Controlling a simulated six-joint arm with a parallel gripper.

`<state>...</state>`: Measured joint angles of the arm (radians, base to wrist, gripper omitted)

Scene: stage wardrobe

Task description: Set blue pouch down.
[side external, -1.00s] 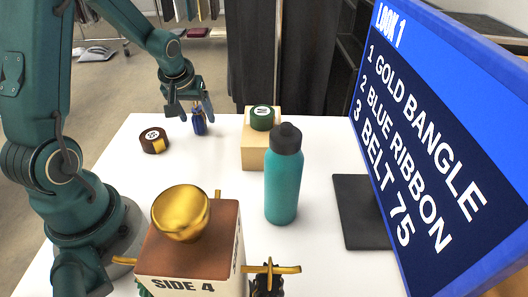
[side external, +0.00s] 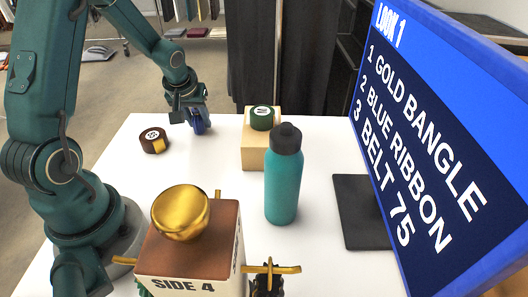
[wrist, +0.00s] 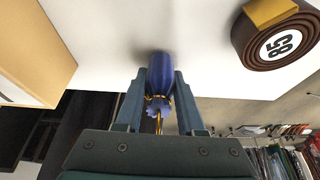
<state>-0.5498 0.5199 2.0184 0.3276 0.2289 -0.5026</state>
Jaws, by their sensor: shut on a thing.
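The blue pouch (wrist: 160,75) is small and dark blue, with a gold tie around its gathered neck. In the wrist view my gripper (wrist: 158,100) is shut on it, one finger on each side of the neck. In the side view my gripper (side external: 192,121) is at the far edge of the white table, and the pouch (side external: 199,126) shows partly between its fingers. The pouch is at or very near the table top; I cannot tell whether it touches.
A rolled brown belt (side external: 153,141) marked 85 lies left of the pouch. A wooden block (side external: 255,152) with a green roll (side external: 262,118) stands to its right. A teal bottle (side external: 284,180), a gold-topped box (side external: 190,250) and a screen (side external: 440,150) stand nearer. White table is bare between.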

